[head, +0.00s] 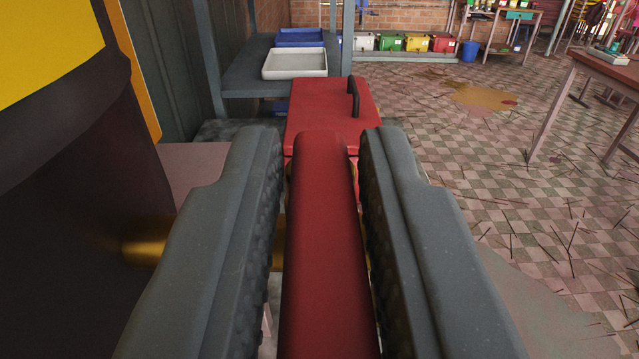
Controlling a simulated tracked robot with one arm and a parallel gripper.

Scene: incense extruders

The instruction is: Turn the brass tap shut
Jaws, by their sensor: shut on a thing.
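The brass tap (150,252) shows as a short brass pipe coming from the dark drum at the left. Its red lever handle (322,240) runs away from me between the two grey fingers. My gripper (322,170) is shut on the red handle, with a ridged pad along each side of it. Thin dark gaps show beside the handle in places. The tap's body under the handle is mostly hidden by the fingers and the handle.
A large dark drum (70,190) with a yellow panel stands close on the left. A red box with a black handle (310,100) lies just ahead. A shelf holds a white tray (295,63). Sticks litter the checkered floor (450,160) at right, near a table (610,65).

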